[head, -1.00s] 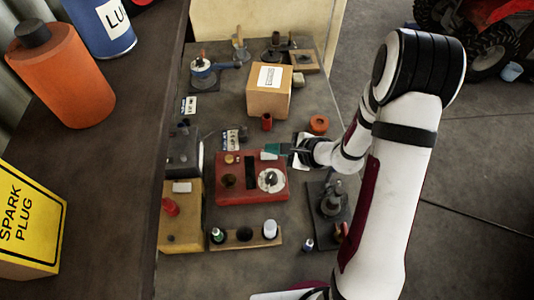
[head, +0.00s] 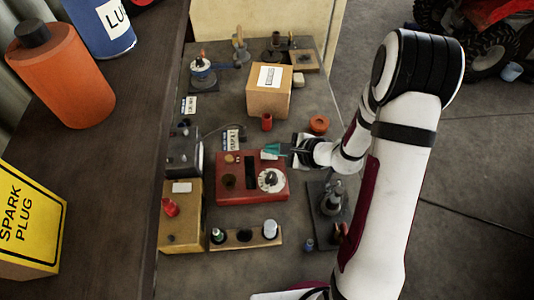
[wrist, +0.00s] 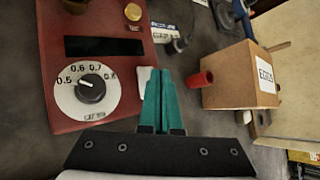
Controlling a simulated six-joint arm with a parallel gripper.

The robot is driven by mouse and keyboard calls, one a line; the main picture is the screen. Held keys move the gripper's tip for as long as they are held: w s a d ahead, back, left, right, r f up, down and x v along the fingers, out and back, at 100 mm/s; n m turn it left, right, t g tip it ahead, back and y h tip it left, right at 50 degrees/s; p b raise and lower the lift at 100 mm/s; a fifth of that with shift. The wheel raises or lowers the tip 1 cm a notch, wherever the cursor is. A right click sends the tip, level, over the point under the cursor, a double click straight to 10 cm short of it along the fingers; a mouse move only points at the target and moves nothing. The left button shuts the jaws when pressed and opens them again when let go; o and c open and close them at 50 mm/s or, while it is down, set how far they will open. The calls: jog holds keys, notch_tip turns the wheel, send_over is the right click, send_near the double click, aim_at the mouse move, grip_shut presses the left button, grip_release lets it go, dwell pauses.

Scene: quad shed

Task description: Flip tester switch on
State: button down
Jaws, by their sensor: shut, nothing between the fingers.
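A red box (head: 228,192) with a dark display window and a white numbered dial (head: 270,180) lies flat on the bench; it looks like the tester. In the wrist view the red box (wrist: 60,35) fills the upper left, with its dial (wrist: 90,90) and a brass knob (wrist: 133,12). A small white part (wrist: 146,75) shows at the box's edge, partly behind my fingers; I cannot tell whether it is the switch. My gripper (head: 265,152) has teal fingers, held together and empty, at the box's far right edge. The fingers also show in the wrist view (wrist: 166,72). Contact is unclear.
A cardboard box (head: 269,100) stands beyond the gripper, with a small red cup (head: 266,122) in front. An orange ring (head: 319,124) lies to the right. A wooden holder (head: 257,238) sits nearer, a yellowish box (head: 180,235) to the left, and a dark stand (head: 331,200) at the right.

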aim_at(276, 157)
jog(key=shift+f, duration=0.3)
jog(key=shift+f, duration=0.2)
dwell(0.5)
jog(key=shift+r, duration=0.55)
jog(key=shift+r, duration=0.1)
jog(key=shift+d+r, duration=0.2)
jog(key=shift+r, duration=0.95)
jog(key=shift+d+r, duration=0.2)
jog(key=shift+r, duration=1.05)
